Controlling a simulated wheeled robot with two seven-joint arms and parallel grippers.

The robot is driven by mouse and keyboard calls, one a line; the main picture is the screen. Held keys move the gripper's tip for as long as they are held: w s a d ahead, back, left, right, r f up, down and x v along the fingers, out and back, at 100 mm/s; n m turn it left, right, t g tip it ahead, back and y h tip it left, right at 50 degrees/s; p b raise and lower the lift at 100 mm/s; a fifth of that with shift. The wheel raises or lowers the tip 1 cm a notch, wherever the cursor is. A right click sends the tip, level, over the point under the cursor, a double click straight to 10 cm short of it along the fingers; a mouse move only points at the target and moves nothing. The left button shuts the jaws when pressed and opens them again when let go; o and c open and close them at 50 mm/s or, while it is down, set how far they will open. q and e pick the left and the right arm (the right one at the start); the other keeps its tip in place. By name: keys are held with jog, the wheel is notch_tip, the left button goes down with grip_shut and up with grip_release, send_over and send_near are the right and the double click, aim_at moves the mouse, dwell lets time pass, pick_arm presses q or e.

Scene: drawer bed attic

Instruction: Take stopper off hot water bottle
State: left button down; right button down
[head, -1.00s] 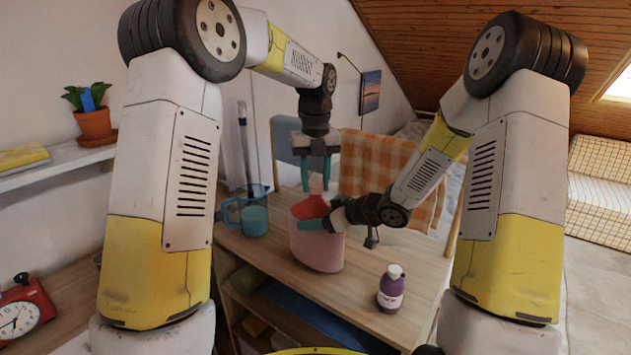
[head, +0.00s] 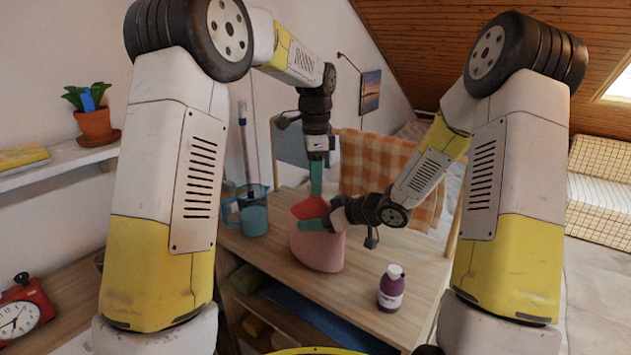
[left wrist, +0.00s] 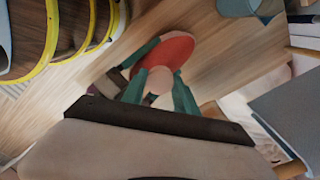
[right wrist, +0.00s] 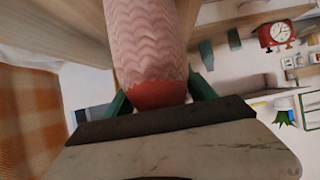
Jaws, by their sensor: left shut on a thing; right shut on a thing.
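The hot water bottle (head: 318,249) stands upright on the wooden table, in a pink ribbed cover with a red top (head: 309,208). It also shows in the right wrist view (right wrist: 143,40). My right gripper (head: 318,223) is shut on it just below the red top, a finger on either side (right wrist: 165,90). My left gripper (head: 316,190) points straight down over the red top. In the left wrist view its green fingers (left wrist: 158,85) are shut on the pale pink stopper (left wrist: 159,80), above the red funnel (left wrist: 170,49). Whether the stopper still touches the neck is hidden.
A teal jug (head: 251,212) stands at the table's back left. A purple bottle (head: 391,288) stands near the front right edge. A chair with an orange checked cloth (head: 375,165) is behind. The tabletop right of the hot water bottle is mostly clear.

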pick_arm(q)
jog(key=n, duration=0.4)
jog(key=shift+n, duration=0.3)
jog(key=n, duration=0.4)
jog(key=shift+n, duration=0.3)
jog(key=n, duration=0.4)
jog(key=shift+n, duration=0.3)
jog(key=n, duration=0.9)
jog(key=shift+r, duration=0.1)
jog(key=n, duration=0.4)
jog(key=shift+n, duration=0.3)
jog(key=n, duration=0.9)
